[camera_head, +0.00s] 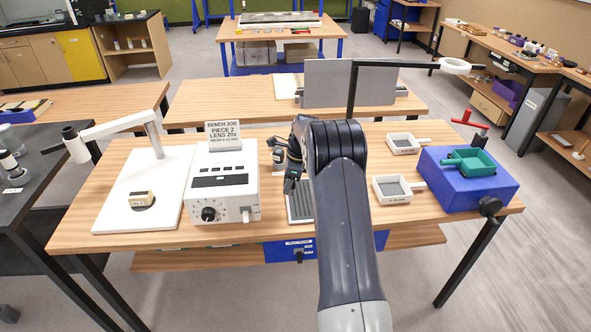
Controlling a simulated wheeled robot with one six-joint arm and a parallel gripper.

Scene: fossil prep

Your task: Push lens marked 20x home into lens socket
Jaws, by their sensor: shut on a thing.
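My gripper (290,185) points down above the middle of the wooden bench, just right of the white control box. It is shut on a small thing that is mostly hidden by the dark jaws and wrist. I cannot read a 20x mark on it. A white boom stand (152,138) stands at the left of the bench. Its arm reaches left to a dark-and-white tube head (75,143), clear of my gripper. I cannot make out a lens socket on it. A sign (223,134) on the control box reads "BENCH JOB, PIECE 2, LENS 20x".
The control box (221,187) has knobs in front. A grooved dark plate (299,206) lies below my gripper.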

